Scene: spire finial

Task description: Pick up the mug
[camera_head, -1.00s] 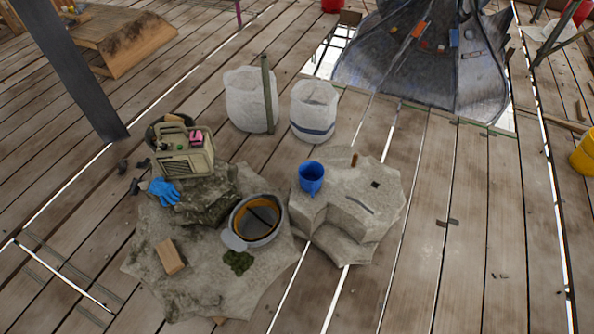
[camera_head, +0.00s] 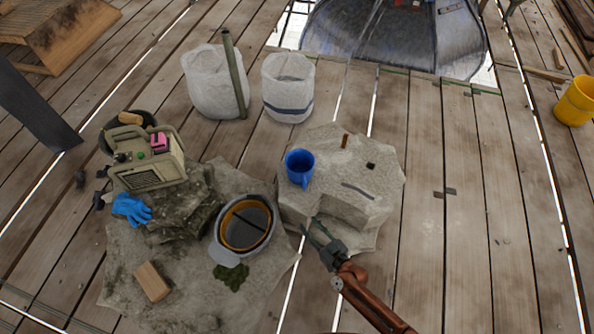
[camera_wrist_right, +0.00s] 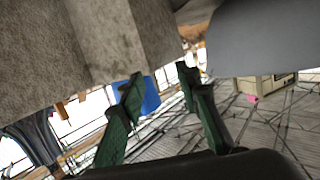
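The blue mug (camera_head: 300,167) stands upright on the left part of the pale stone block (camera_head: 350,180), its handle toward the front. My right gripper (camera_head: 311,228) is in front of the block's near side, short of the mug and apart from it. Its two green fingers (camera_wrist_right: 160,82) are spread with nothing between them in the wrist view. A blue patch (camera_wrist_right: 151,97) behind the fingers there looks like the mug, partly hidden. My left gripper is not in view.
White bags (camera_head: 288,85) stand behind. The plank floor at right (camera_head: 470,230) is mostly clear.

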